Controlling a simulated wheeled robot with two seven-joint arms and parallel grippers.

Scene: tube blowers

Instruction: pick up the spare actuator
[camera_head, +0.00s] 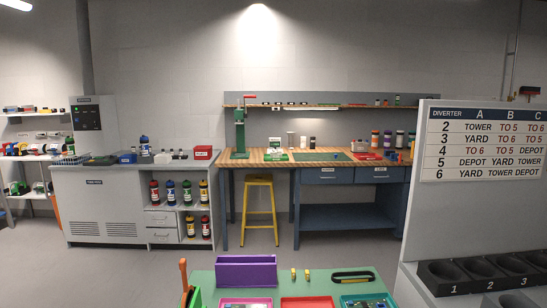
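Neither of my grippers shows in the head view. No object is clearly marked as the spare actuator, and I cannot tell which item it is. On the near green table (205,281) stand a purple bin (246,270), two small yellow pieces (300,274) and a black strap-like item (353,276). A pink tray (245,303), a red tray (307,302) and a teal tray (367,301) sit at the table's front, cut off by the frame.
A wooden workbench (270,160) with a green press (240,135) and a yellow stool (259,210) stands at the back. A grey cabinet (100,205) is left of it. A partition (480,215) with a sign and numbered black holders (450,270) bounds the right. Floor between is clear.

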